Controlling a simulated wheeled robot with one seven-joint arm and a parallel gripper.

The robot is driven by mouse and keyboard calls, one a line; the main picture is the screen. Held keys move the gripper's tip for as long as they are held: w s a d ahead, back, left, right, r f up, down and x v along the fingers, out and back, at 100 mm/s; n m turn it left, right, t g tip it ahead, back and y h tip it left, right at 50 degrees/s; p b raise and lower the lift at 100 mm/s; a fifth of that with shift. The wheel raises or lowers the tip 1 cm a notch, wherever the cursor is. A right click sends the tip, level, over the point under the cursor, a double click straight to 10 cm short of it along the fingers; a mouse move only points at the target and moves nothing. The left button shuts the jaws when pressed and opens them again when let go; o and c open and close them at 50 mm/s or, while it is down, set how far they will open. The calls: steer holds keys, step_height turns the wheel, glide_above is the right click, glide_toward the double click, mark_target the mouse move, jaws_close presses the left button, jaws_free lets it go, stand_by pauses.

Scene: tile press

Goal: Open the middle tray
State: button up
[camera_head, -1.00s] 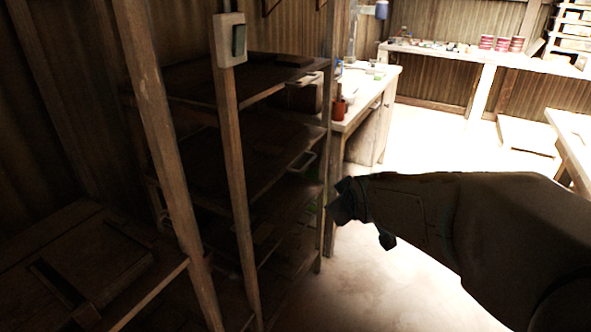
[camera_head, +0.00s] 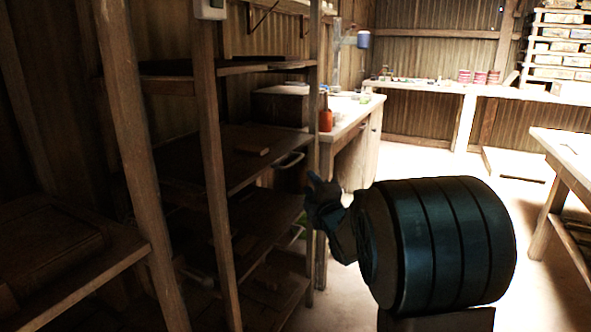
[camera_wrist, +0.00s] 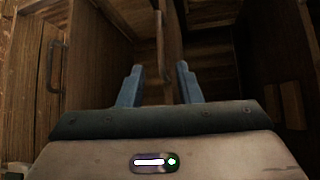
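The rack's middle tray (camera_head: 195,160) is a dark wooden board at mid-height, with a small block on it. A wooden post (camera_wrist: 168,45) shows beyond the gap. A dark handle (camera_wrist: 54,66) on a wooden panel is at the left; I cannot tell which one it is.
The rack's upright post (camera_head: 313,130) stands close to my gripper. A higher shelf (camera_head: 220,69) and a lower one (camera_head: 265,217) lie above and below the tray. A workbench (camera_head: 345,130) with an orange bottle (camera_head: 325,119) is behind.

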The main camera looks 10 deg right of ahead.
mark_target(296, 160)
steer(key=b+x, duration=0.1)
steer(key=x, duration=1.2)
steer(key=shift+d, duration=0.1)
jaws_close()
